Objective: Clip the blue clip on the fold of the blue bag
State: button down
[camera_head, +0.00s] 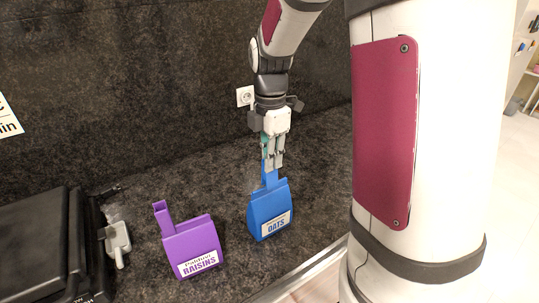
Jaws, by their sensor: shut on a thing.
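The blue bag (268,215), labelled OATS, stands upright on the dark counter, right of the picture's middle line of bags. My gripper (274,164) is directly above it, fingers pointing down. It is shut on the blue clip (270,179), a narrow blue piece that reaches from between the fingers down to the top of the bag. The clip's lower end meets or overlaps the bag's fold in this view. I cannot tell whether it is around the fold or only in front of it. The fingers hide the clip's upper part.
A purple bag (190,246) labelled RAISINS stands to the left, with a purple upright piece (163,217) at its top left. A black appliance (40,245) and a grey-white handled item (118,240) are farther left. A wall socket (245,96) is behind. The counter's front edge runs close by.

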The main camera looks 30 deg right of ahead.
jog(key=shift+f, duration=0.65)
jog(key=c, duration=1.9)
grip_release()
jog(key=shift+o, duration=0.9)
jog(key=o, duration=0.5)
